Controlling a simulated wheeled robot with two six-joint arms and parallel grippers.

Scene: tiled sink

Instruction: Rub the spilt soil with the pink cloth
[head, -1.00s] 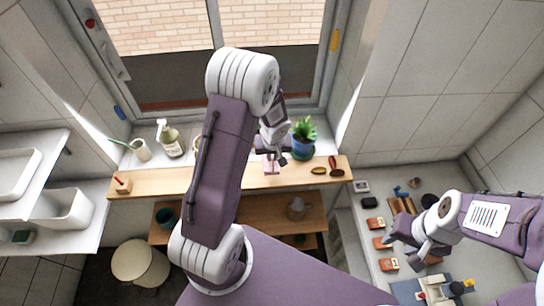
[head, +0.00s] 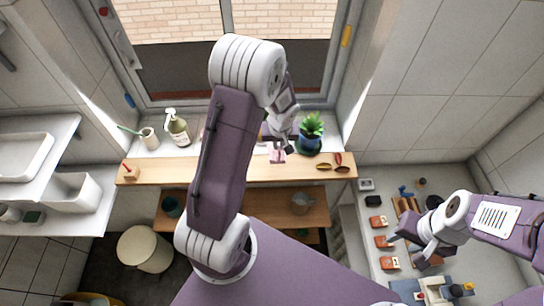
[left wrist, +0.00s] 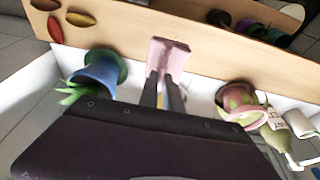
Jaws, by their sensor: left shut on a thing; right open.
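The pink cloth (head: 277,156) is at the wooden board below the window, just left of the potted plant (head: 311,142). My left gripper (head: 283,146) is shut on it. In the left wrist view the cloth (left wrist: 168,53) extends past the two dark fingertips (left wrist: 165,80) and lies over or against the board; I cannot tell how firmly it touches. I cannot make out the spilt soil in either view. My right gripper (head: 404,242) is open and empty above the counter at the right.
The plant's blue pot (left wrist: 97,72) stands close beside the cloth. A soap bottle (head: 177,128) and a cup (head: 149,138) stand on the sill at the left. Several coloured oval pieces (head: 324,166) lie right of the cloth. The board's left half looks mostly clear.

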